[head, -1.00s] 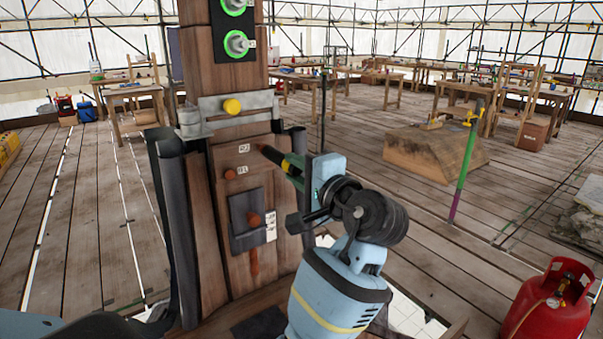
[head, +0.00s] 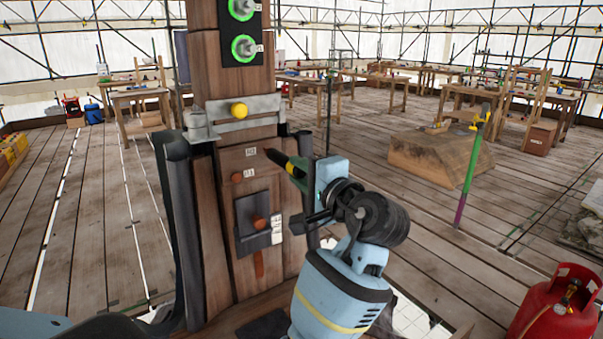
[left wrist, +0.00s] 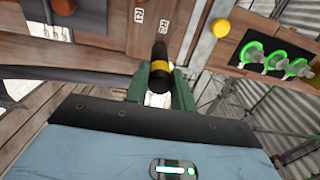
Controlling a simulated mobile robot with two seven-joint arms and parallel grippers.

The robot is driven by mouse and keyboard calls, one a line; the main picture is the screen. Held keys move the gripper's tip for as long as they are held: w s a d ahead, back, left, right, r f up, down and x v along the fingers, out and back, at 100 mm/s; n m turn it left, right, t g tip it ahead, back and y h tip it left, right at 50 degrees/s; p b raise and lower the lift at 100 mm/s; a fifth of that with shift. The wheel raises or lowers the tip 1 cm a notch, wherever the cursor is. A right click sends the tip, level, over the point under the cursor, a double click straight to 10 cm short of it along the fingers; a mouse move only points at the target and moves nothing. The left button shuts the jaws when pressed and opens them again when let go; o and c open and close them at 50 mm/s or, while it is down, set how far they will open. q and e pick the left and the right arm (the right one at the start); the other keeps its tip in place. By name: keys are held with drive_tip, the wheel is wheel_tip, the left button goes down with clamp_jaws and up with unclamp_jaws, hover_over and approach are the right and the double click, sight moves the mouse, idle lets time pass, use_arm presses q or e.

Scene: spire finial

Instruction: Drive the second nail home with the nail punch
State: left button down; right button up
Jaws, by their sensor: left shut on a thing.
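My left gripper (head: 302,179) is shut on the nail punch (head: 280,161), a dark rod with a yellow band. The punch also shows in the left wrist view (left wrist: 159,62), between green finger pads. My right gripper is not in view.
A metal bracket with a yellow knob (head: 239,110) crosses the post above the labels. Below them is a dark plate (head: 245,240) with a reddish peg (head: 260,223). A red gas cylinder (head: 556,310) stands at lower right. Plank floor is open between the post and the timber block (head: 440,155).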

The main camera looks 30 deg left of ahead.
use_arm(q)
drive_tip(key=shift+w+a+r, duration=0.15)
drive_tip(key=shift+a, duration=0.3)
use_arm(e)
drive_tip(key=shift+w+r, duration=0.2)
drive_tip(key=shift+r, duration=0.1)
use_arm(q)
drive_tip(key=shift+w+a, duration=0.15)
drive_tip(key=shift+a, duration=0.15)
drive_tip(key=shift+w+a, duration=0.15)
drive_tip(key=shift+a, duration=0.3)
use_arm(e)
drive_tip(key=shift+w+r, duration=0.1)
use_arm(q)
drive_tip(key=shift+s+d, duration=0.2)
drive_tip(key=shift+d, duration=0.35)
drive_tip(key=shift+v, duration=2.9)
